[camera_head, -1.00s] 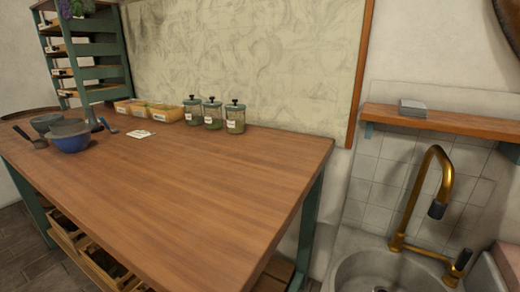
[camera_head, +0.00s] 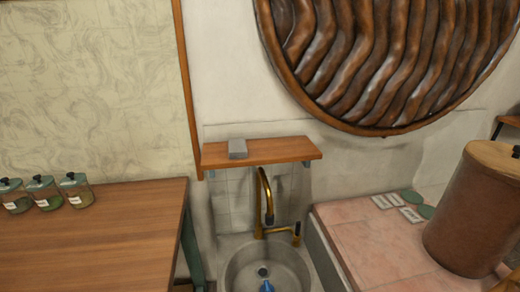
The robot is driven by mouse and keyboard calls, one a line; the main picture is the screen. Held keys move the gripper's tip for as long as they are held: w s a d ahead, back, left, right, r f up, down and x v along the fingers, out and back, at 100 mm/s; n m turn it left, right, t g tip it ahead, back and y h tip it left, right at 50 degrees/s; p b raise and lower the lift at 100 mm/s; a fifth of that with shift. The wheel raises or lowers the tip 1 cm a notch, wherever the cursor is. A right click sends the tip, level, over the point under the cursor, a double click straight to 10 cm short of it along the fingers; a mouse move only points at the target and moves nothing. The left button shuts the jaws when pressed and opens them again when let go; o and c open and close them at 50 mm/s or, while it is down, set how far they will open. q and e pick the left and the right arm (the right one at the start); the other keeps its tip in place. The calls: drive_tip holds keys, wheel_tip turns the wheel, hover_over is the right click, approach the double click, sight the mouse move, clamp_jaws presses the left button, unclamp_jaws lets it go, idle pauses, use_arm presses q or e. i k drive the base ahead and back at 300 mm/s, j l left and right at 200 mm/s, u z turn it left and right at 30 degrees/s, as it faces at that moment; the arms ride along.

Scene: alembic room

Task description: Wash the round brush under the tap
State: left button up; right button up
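The brass tap (camera_head: 264,203) has a curved neck with a dark nozzle and stands at the back of the round sink. A small lever with a dark handle is at its right. The grey stone sink (camera_head: 236,270) is at the bottom middle, with a dark drain. A small blue object (camera_head: 267,286) shows in the sink at the bottom edge, cut off by the frame; I cannot tell whether it is the round brush. No water is seen running. Neither of my grippers is in view.
A wooden table (camera_head: 130,235) with several lidded jars (camera_head: 77,190) is at the left. A wooden shelf (camera_head: 275,151) with a grey block (camera_head: 237,149) hangs above the tap. A pink tiled counter (camera_head: 370,245) at the right bears a large brown vessel (camera_head: 468,220).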

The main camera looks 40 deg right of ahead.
sight(297, 236)
drive_tip(key=j+z, duration=0.1)
drive_tip(key=z, duration=0.3)
drive_tip(key=k+z, duration=0.15)
drive_tip(key=z, duration=0.25)
drive_tip(key=j+z, duration=0.1)
drive_tip(key=z, duration=0.3)
drive_tip(key=k+z, duration=0.15)
drive_tip(key=z, duration=0.3)
drive_tip(key=i, duration=0.35)
